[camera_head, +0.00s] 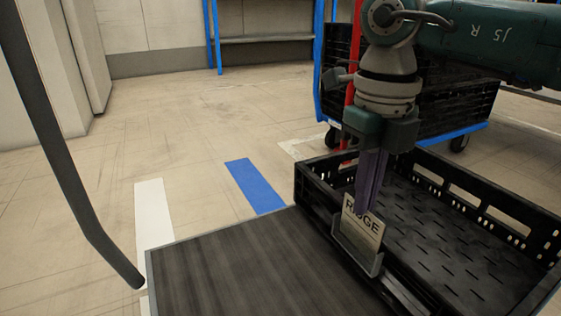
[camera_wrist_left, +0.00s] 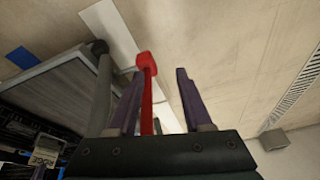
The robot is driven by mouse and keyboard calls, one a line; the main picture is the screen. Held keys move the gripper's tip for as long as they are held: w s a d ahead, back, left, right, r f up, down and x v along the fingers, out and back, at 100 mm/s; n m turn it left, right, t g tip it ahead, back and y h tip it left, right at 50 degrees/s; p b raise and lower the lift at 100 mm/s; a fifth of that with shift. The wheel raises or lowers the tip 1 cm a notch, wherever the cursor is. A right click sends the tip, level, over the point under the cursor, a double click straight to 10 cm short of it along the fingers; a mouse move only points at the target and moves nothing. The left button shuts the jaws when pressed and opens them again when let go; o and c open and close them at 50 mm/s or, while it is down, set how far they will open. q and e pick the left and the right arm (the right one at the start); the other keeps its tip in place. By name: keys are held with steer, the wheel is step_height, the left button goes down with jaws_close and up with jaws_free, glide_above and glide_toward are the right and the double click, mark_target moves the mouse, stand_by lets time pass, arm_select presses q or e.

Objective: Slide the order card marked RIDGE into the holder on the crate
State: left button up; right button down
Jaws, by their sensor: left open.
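The order card marked RIDGE (camera_head: 361,229) is pale with dark lettering. It stands slightly tilted at the crate's near wall, its lower part inside the dark grey holder (camera_head: 374,267). How deep it sits I cannot tell. My right gripper (camera_head: 368,205) points down with its purple fingers closed on the card's top edge, covering part of the word. The black crate (camera_head: 462,171) is empty, with a slotted floor. My left gripper (camera_wrist_left: 158,75) shows only in the left wrist view; its purple fingers are apart, with nothing held.
A blue wheeled cart (camera_head: 450,132) with black crates stands behind.

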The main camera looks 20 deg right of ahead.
steer(key=c, duration=1)
jaws_free()
step_height(320, 180, up, 10)
steer(key=p, duration=0.8)
